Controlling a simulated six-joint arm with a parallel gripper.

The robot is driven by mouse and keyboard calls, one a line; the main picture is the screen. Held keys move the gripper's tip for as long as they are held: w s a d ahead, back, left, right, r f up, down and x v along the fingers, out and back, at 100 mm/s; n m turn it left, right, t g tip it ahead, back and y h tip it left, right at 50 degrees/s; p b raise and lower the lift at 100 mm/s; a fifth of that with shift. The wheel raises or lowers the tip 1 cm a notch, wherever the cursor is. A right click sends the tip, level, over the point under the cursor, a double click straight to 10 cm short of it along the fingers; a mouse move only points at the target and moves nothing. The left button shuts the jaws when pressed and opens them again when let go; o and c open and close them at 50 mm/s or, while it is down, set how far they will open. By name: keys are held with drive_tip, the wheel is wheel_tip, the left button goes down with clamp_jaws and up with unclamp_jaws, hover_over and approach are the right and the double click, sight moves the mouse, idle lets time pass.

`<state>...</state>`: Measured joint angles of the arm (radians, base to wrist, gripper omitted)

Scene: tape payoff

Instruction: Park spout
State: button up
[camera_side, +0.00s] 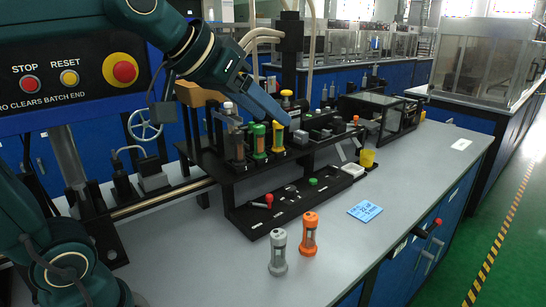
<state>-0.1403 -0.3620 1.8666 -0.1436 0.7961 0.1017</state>
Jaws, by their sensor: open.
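My gripper (266,103) is at the end of the arm, above the black rack (262,170) at picture centre. Its blue-grey finger part points down and right, close to the tops of the capped cylinders. The jaws are open, and I see nothing held between them.
A grey cylinder (278,252) and an orange cylinder (309,234) stand on the bench in front. A blue card (365,211) lies to their right. A yellow cup (367,158) stands beyond it. A control panel (72,78) fills the upper left.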

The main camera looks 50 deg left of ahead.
sight(227, 105)
drive_tip(key=w+a+n+t+y, duration=0.4)
drive_tip(key=w+a+y, duration=0.2)
drive_tip(key=w+a, duration=0.55)
drive_tip(key=s+a+f+n+y, duration=0.1)
drive_tip(key=a+f+y, duration=0.1)
drive_tip(key=a, duration=0.2)
drive_tip(key=s+a+f+n+y, duration=0.1)
drive_tip(key=a+y, duration=0.1)
drive_tip(key=a, duration=0.2)
drive_tip(key=s+a+f+n+g+y, duration=0.1)
drive_tip(key=s+a+f+n+y, duration=0.1)
drive_tip(key=a, duration=0.2)
drive_tip(key=shift+s+a+f+y, duration=0.1)
drive_tip(key=shift+a+f+y, duration=0.1)
drive_tip(key=shift+f+y, duration=0.15)
drive_tip(key=shift+x, duration=2.5)
drive_tip(key=shift+r, duration=0.1)
clamp_jaws()
